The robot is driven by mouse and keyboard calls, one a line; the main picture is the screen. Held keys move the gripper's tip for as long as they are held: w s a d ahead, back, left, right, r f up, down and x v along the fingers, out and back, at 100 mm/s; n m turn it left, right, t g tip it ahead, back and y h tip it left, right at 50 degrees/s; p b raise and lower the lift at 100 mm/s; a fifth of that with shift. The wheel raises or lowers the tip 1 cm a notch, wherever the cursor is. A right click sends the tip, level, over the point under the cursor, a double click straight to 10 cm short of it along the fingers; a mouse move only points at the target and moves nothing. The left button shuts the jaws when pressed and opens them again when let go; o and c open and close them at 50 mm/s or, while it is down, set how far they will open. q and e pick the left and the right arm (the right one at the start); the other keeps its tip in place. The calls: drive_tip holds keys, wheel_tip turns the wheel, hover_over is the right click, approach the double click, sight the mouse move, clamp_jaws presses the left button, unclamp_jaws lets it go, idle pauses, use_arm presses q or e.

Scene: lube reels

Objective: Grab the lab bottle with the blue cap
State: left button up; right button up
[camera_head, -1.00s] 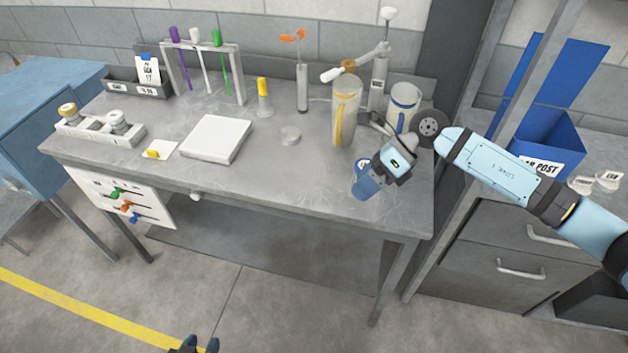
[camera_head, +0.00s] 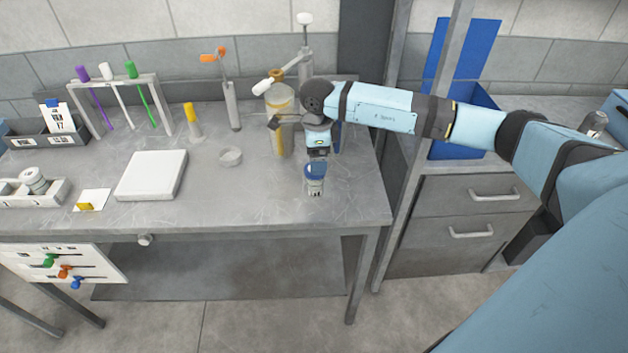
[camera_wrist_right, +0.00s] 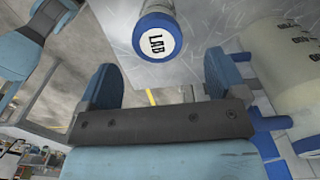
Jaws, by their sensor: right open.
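The lab bottle with the blue cap (camera_head: 315,186) stands upright near the front right of the grey workbench. In the right wrist view its cap (camera_wrist_right: 157,40) shows a blue rim and a white top marked "LAB". My right gripper (camera_head: 317,155) is just above and behind the bottle in the head view, partly against its cap in the picture. In the right wrist view the right gripper (camera_wrist_right: 162,78) has its two blue fingers spread, with nothing between them. The cap lies just beyond the fingertips, roughly centred. My left gripper is not in view.
A tall yellow-banded jug (camera_head: 280,125) stands close left of the right gripper; a blue-banded vessel behind the arm is mostly hidden. The bench front around the bottle is clear.

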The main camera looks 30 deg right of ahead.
sight(315, 181)
drive_tip(key=shift+a+f, duration=0.1)
drive_tip(key=shift+f, duration=0.45)
wheel_tip(315, 181, down, 5)
drive_tip(key=shift+a+r+p, duration=0.1)
drive_tip(key=shift+a+p, duration=0.05)
drive_tip(key=shift+p, duration=0.7)
drive_tip(key=c, duration=1.1)
